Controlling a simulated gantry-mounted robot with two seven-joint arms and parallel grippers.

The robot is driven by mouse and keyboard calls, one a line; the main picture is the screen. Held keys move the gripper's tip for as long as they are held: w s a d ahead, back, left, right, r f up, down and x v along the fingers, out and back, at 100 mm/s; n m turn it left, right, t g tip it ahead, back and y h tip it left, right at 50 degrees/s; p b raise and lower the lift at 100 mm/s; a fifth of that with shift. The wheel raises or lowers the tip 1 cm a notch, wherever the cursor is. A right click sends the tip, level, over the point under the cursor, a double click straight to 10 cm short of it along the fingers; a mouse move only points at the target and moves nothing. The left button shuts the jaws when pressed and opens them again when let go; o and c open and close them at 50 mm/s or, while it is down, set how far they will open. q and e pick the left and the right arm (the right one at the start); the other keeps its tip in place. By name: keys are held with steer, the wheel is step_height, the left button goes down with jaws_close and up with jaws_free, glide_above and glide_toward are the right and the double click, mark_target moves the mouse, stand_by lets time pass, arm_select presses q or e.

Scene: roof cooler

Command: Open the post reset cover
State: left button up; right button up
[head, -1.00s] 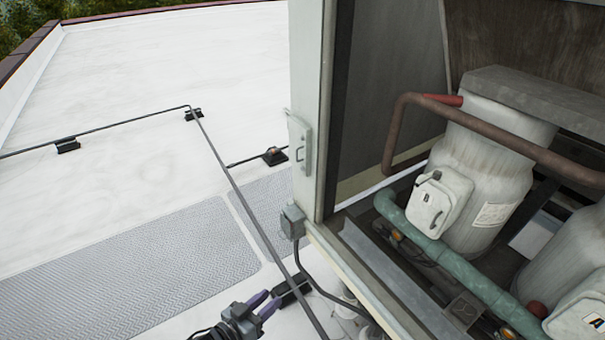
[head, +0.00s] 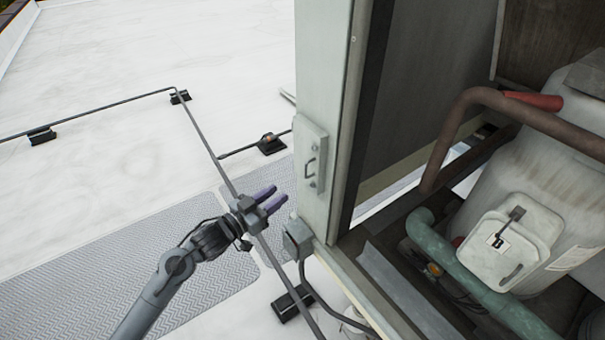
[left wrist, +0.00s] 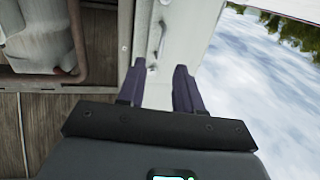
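The post reset cover (head: 316,178) is a small pale grey plate with a dark handle (head: 309,168), on the face of the cabinet's corner post. It looks shut against the post. My left gripper (head: 271,196) is to the left of the cover and a little lower, apart from it. Its two purple fingers are spread with nothing between them. In the left wrist view the fingers (left wrist: 160,68) point toward the post, with the cover's handle (left wrist: 162,38) beyond the tips. My right gripper is in neither view.
A grey box (head: 298,240) with a conduit sits low on the post. To the right, the open cabinet holds a white tank (head: 545,170), a brown pipe (head: 455,130) and a green pipe (head: 480,285). A thin pipe (head: 205,140) runs over the white roof.

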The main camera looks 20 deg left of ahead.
arm_select(q)
steer(key=p+x, duration=0.1)
steer(key=x, duration=1)
steer(key=shift+a+r+p, duration=0.2)
steer(key=shift+r+p, duration=0.2)
steer(key=shift+r, duration=0.15)
steer(key=shift+w, duration=0.15)
steer(key=shift+c, duration=0.3)
jaws_close()
stand_by(0.4)
